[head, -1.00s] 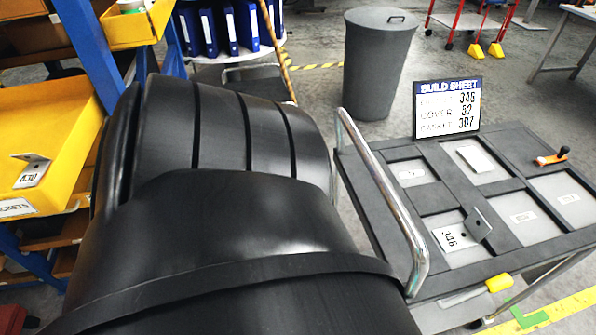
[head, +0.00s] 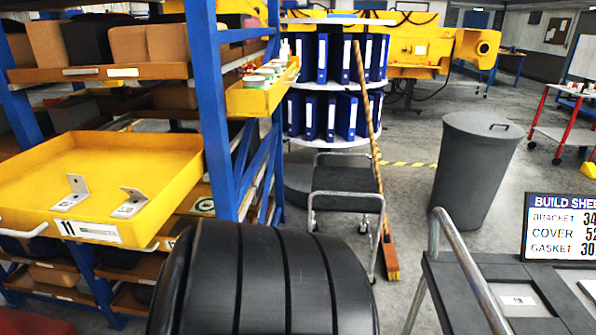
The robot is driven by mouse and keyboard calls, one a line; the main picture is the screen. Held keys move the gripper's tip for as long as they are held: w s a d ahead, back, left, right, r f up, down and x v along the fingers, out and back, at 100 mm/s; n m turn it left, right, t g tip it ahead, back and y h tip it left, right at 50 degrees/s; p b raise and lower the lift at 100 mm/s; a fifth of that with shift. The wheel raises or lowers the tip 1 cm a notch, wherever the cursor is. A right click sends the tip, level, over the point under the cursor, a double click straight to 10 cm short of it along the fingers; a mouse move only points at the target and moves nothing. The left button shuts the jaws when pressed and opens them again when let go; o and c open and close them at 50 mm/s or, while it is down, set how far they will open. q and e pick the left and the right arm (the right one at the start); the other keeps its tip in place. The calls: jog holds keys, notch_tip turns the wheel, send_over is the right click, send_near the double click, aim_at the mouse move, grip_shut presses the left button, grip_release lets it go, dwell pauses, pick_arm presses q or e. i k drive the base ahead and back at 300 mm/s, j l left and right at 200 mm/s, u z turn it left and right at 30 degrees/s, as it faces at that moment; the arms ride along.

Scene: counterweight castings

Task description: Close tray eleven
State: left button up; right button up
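Tray eleven (head: 110,208) is a yellow drawer tray at the left of the head view, with "11" on its white front label (head: 88,230). It juts out from the blue-framed rack toward me, so it stands open. Two small angled metal brackets, one on the left (head: 72,193) and one on the right (head: 131,203), lie in it near the front edge. White handle ends show at its front corners. Neither gripper is in view.
A blue rack post (head: 209,105) stands right of the tray, with a small yellow bin (head: 262,98) behind. A grey cart (head: 345,180), a broom (head: 366,130) and a grey bin (head: 475,170) are farther back. A dark kit cart (head: 450,285) with a build sheet is at right.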

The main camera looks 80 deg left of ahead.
aim_at(165, 166)
jog(key=u, duration=0.5)
jog(key=j+u, duration=0.1)
jog(key=u, duration=0.9)
jog(key=i+u, duration=0.1)
jog(key=u, duration=1.35)
jog(key=i+u, duration=0.1)
jog(key=u, duration=0.4)
